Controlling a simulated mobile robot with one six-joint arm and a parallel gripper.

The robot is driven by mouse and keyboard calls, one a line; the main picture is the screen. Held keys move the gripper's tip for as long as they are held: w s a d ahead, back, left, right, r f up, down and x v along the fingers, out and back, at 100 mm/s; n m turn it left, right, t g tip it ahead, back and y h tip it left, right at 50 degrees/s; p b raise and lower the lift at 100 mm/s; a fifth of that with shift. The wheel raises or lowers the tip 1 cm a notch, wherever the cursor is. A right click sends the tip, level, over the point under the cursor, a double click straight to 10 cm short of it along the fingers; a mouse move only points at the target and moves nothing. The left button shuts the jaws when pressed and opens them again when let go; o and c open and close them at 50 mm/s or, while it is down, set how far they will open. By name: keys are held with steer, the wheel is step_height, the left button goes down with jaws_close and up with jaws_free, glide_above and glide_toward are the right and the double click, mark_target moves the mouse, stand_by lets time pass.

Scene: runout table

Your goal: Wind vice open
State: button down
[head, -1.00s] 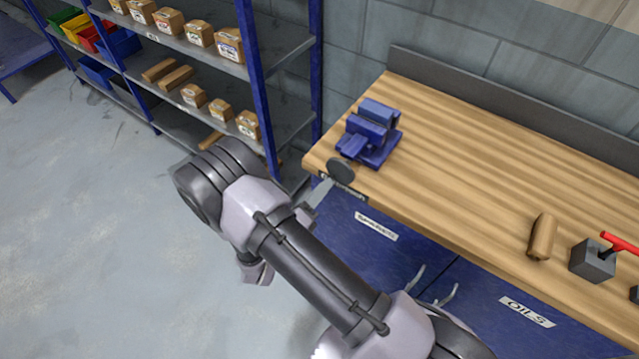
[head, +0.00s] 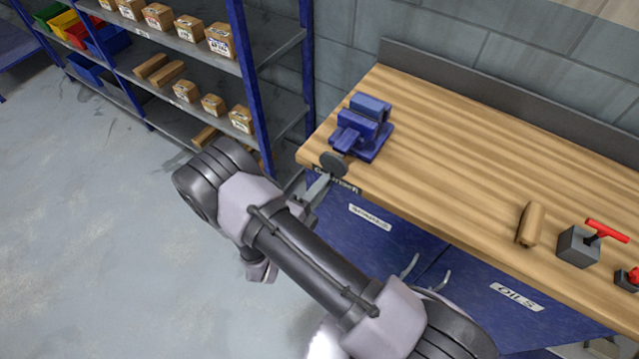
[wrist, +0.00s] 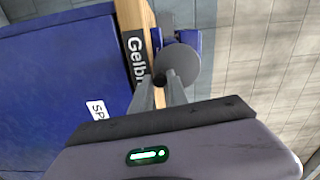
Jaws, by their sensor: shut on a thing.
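The blue vice (head: 362,128) is mounted at the left end of the wooden workbench (head: 470,150). A dark round disc (head: 333,163) sits at its front, over the bench's front edge. My gripper (head: 325,182) is at this disc, in front of the bench edge. In the wrist view my gripper (wrist: 167,85) has its fingers close together at a small dark knob (wrist: 160,79) beside the grey disc (wrist: 180,68). The fingers are shut on the knob. Part of the blue vice (wrist: 188,40) shows behind the disc. The vice's jaw gap is hard to make out.
Blue drawers (head: 375,235) with handles are below. A shelf rack with cartons (head: 185,90) stands at left. The floor at left is clear.

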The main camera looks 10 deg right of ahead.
steer(key=n, duration=0.2)
steer(key=n+p, duration=0.1)
steer(key=shift+s+d+r, duration=0.1)
steer(key=shift+s+d, duration=0.25)
steer(key=n, duration=0.1)
steer(key=n+p, duration=0.1)
steer(key=shift+s+d+r+n, duration=0.2)
steer(key=shift+r+n, duration=0.1)
steer(key=shift+n, duration=0.6)
steer(key=shift+s+d+r+n+p, duration=0.15)
steer(key=shift+n+p, duration=0.1)
steer(key=shift+n, duration=0.3)
steer(key=shift+s+d+r+n+p, duration=0.1)
steer(key=shift+r+n+p, duration=0.1)
steer(key=shift+n, duration=0.95)
steer(key=c, duration=1.4)
jaws_free()
steer(key=shift+f, duration=0.1)
